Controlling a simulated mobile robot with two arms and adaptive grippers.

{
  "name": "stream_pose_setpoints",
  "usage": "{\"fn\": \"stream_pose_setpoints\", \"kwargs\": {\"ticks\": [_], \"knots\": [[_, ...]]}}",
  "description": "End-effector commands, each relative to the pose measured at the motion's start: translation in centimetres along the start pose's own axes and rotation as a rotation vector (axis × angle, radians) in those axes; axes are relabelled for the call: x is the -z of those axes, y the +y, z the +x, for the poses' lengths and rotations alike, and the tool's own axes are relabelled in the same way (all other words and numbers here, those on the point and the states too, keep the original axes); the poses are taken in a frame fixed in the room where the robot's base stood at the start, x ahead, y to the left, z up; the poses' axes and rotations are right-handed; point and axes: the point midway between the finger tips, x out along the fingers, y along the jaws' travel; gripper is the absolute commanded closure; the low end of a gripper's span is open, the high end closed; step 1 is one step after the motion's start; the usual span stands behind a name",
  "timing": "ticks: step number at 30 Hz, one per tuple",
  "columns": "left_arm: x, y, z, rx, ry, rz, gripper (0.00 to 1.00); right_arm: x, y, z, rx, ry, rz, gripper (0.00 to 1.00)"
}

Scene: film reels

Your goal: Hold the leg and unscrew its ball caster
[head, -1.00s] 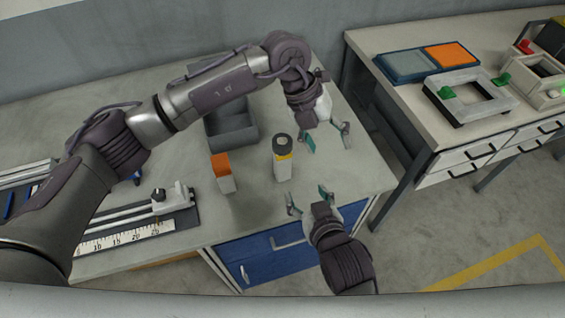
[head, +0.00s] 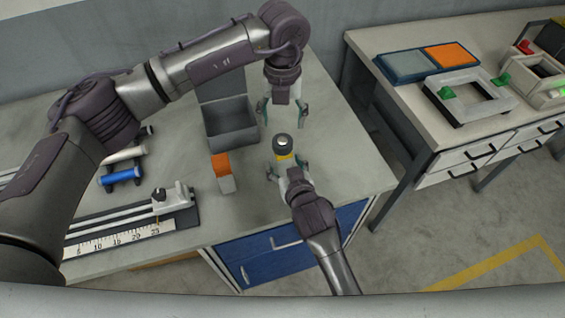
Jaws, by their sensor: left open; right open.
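The leg (head: 284,157) stands upright on the near bench, with a yellow band showing below its dark top. The ball caster (head: 283,142) is on its upper end, a dark collar with a shiny ball. My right gripper (head: 286,168) is open, with one finger on each side of the leg below the caster; it hides the lower part of the leg. I cannot tell whether the fingers touch it. My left gripper (head: 284,112) is open and empty, pointing down just behind the caster in the picture, its fingers spread to left and right.
An empty grey bin (head: 231,143) stands behind and left of the leg. An orange and white block (head: 223,173) is left of the leg. A ruler slide (head: 125,235) and a blue roller (head: 123,177) lie further left. The bench is clear right of the leg.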

Motion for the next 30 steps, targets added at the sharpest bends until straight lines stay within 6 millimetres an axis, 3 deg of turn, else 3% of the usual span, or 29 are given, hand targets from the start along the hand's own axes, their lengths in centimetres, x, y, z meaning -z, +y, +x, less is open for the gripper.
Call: {"fn": "stream_pose_setpoints", "kwargs": {"ticks": [6, 16, 27, 29, 30], "knots": [[0.0, 0.0, 0.0, 0.001, 0.0, 0.001, 0.29, 0.0, 0.0, 2.0, 0.0, 0.0, 0.0, 0.29], [0.0, 0.0, 0.0, 0.001, 0.0, 0.001, 0.29, 0.0, 0.0, 2.2, 0.0, 0.0, 0.001, 0.29], [0.0, 0.0, 0.0, 0.001, 0.0, 0.001, 0.29, 0.0, 0.0, 2.2, 0.0, 0.0, 0.0, 0.91], [0.0, 0.0, 0.0, 0.001, 0.0, 0.001, 0.29, 0.0, 0.0, 2.2, 0.0, 0.0, 0.0, 1.0], [0.0, 0.0, 0.0, 0.001, 0.0, 0.001, 0.29, 0.0, 0.0, 2.2, 0.0, 0.0, 0.0, 1.0]]}}
